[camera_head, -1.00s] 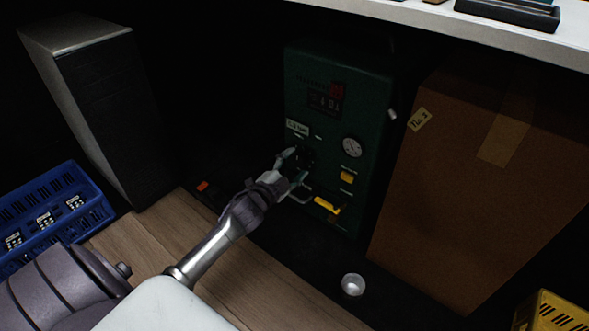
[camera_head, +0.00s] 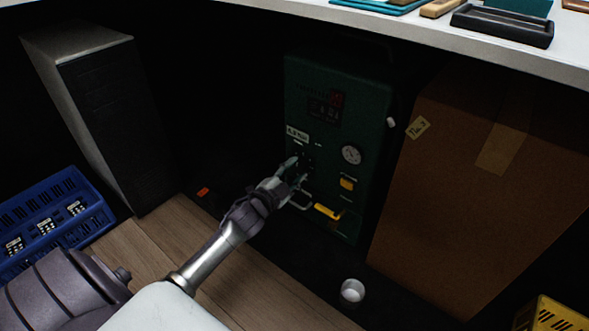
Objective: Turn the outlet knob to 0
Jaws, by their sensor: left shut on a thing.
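The dark green machine (camera_head: 334,130) stands under the white worktop, with a red display (camera_head: 326,110), a round gauge (camera_head: 351,155) and a yellow switch (camera_head: 346,184) on its front. The black outlet knob (camera_head: 309,162) is on the front, left of the gauge and below a white label; it is partly hidden by my gripper. My left gripper (camera_head: 299,169) reaches in from the lower left and is shut on the knob. The knob's setting is too dark and small to read. My right gripper does not show.
A large brown cardboard box (camera_head: 480,180) stands close on the right of the machine. A grey cabinet (camera_head: 105,110) and a blue crate (camera_head: 50,225) are at left. A small white cup (camera_head: 352,291) is on the floor in front. A yellow crate (camera_head: 555,315) is at lower right.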

